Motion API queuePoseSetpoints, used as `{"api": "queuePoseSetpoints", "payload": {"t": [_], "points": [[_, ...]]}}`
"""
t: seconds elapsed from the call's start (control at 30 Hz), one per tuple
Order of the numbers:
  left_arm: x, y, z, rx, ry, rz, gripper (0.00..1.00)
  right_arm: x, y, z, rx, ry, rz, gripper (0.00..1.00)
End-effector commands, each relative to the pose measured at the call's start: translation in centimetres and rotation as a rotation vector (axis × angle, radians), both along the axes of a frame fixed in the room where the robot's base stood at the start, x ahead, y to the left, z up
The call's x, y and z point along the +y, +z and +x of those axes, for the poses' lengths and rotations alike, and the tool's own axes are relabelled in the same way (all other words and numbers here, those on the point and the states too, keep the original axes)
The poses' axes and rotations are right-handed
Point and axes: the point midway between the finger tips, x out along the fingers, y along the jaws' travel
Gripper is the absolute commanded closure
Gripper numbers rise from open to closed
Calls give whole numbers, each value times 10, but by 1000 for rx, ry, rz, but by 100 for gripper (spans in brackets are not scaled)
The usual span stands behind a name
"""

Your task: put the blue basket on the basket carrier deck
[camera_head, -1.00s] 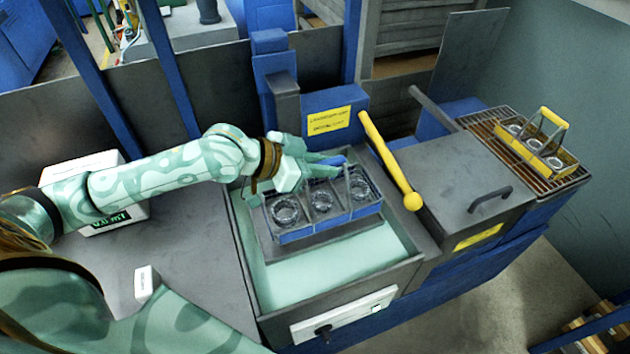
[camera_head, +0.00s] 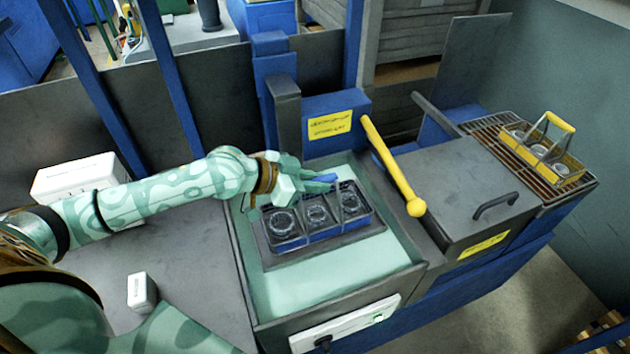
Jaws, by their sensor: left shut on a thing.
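The blue basket (camera_head: 303,238), with ring-like parts in its three compartments, is on or just above the dark carrier deck (camera_head: 340,243) in the pale green basin. I cannot tell whether its bottom touches the deck. My left gripper (camera_head: 318,184) is at the basket's blue handle, on its far side, and is shut on it. The gripper and handle hide part of the basket's back edge. My right gripper is not in view.
A yellow lever (camera_head: 390,160) with a ball end stands right of the basin. Beyond it are a grey lid with a handle (camera_head: 495,203) and a yellow basket (camera_head: 545,160) on a rack (camera_head: 489,135). White boxes lie on the left worktop (camera_head: 190,270).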

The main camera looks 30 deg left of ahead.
Motion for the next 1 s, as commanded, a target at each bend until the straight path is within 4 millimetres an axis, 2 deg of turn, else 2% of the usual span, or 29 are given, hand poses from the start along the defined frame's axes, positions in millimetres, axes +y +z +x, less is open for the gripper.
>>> {"api": "queuePoseSetpoints", "payload": {"t": [0.1,0.13,0.2,0.57,1.0], "points": [[0,-2,1,-4,0,-2,100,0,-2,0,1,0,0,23],[0,-3,0,1,0,1,78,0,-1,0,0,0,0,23],[0,-3,0,0,0,0,62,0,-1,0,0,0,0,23],[2,2,-2,0,0,2,62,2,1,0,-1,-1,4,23],[54,44,-61,4,-3,8,62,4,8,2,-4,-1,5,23]]}}
